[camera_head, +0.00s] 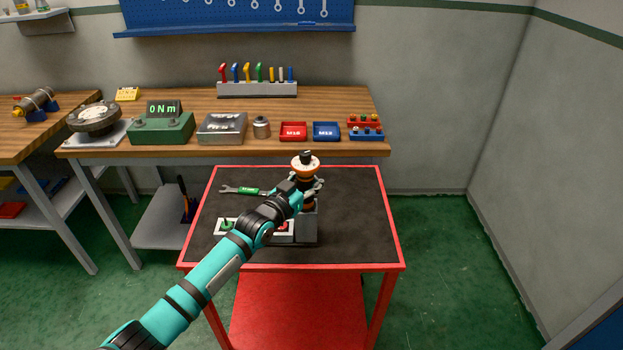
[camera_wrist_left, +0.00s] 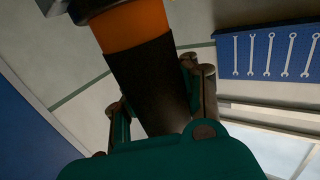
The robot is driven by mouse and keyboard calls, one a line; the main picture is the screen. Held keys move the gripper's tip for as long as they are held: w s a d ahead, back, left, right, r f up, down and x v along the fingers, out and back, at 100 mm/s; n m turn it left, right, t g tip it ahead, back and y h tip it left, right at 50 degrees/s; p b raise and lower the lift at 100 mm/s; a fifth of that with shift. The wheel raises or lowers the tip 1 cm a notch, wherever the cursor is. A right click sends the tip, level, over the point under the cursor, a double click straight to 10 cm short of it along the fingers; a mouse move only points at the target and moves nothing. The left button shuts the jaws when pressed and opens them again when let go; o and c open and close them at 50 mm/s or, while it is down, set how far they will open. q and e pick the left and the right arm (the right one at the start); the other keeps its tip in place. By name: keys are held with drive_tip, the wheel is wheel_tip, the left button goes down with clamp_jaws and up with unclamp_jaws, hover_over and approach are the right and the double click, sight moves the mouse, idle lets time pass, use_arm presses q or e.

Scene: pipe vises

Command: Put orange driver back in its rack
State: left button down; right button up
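The orange driver (camera_head: 305,170) stands about upright over the red cart, with an orange band, a black top and a dark lower body. My left gripper (camera_head: 309,189) has its fingers on both sides of the driver's dark body. In the left wrist view, the orange part (camera_wrist_left: 130,25) and dark body (camera_wrist_left: 150,80) run between the fingers (camera_wrist_left: 160,105), which appear closed on it. The driver's lower end is above or in a grey block (camera_head: 307,228) on the cart; my gripper hides which. A grey rack (camera_head: 257,90) with several coloured tools stands on the workbench. My right gripper is not in view.
The workbench holds a green torque meter (camera_head: 162,127), a grey box (camera_head: 222,128), a red bin (camera_head: 293,131) and a blue bin (camera_head: 326,131).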

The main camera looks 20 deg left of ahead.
use_arm(q)
drive_tip(key=shift+r, duration=0.1)
drive_tip(key=c, duration=1)
unclamp_jaws()
drive_tip(key=shift+o, duration=0.2)
drive_tip(key=shift+f, duration=0.35)
drive_tip(key=v, duration=1.2)
drive_tip(key=shift+r, duration=0.2)
